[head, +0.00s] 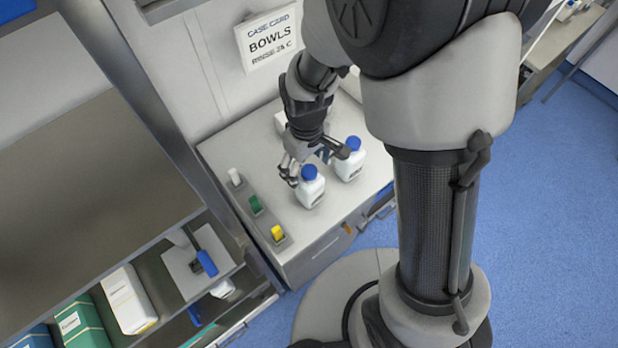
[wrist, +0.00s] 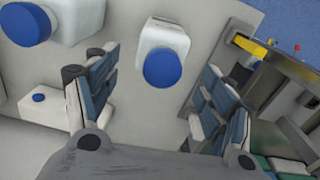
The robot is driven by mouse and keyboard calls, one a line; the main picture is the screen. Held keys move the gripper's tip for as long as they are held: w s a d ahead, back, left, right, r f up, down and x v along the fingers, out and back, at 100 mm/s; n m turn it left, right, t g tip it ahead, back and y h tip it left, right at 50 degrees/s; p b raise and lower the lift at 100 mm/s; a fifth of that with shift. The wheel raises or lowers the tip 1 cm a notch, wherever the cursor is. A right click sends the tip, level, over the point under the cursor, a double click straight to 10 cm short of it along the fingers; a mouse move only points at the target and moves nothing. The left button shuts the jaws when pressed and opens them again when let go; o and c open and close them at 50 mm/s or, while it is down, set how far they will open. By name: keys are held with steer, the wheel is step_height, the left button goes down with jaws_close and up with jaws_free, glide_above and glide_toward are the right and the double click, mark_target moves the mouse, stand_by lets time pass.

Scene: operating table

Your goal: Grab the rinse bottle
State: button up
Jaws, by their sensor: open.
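Two white bottles with blue caps stand on the grey cabinet top. The nearer bottle (head: 311,192) and the bottle to its right (head: 350,165) look alike; I cannot read their labels, so I cannot tell which is the rinse bottle. My gripper (head: 318,163) is open and empty just behind and above them, its fingers spread. In the wrist view the nearer bottle (wrist: 165,36) shows centrally, beyond and between the open fingertips (wrist: 158,80), apart from them. The other bottle (wrist: 78,18) is at the upper left, outside the left finger.
A holder with a yellow item (head: 278,233), a green item (head: 256,204) and a white item (head: 235,177) runs along the cabinet's left edge. A white box (head: 281,122) sits behind my gripper. A sign reading BOWLS (head: 269,38) hangs on the wall.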

mark_target(309, 185)
step_height(309, 185, down, 4)
steer(key=f, duration=0.1)
steer(key=f+b, duration=0.1)
steer(key=f, duration=0.2)
steer(key=shift+s+d+f+b, duration=0.2)
steer(key=shift+s+d+b, duration=0.1)
steer(key=shift+s, duration=0.1)
steer(key=shift+f, duration=0.3)
steer(key=c, duration=1.6)
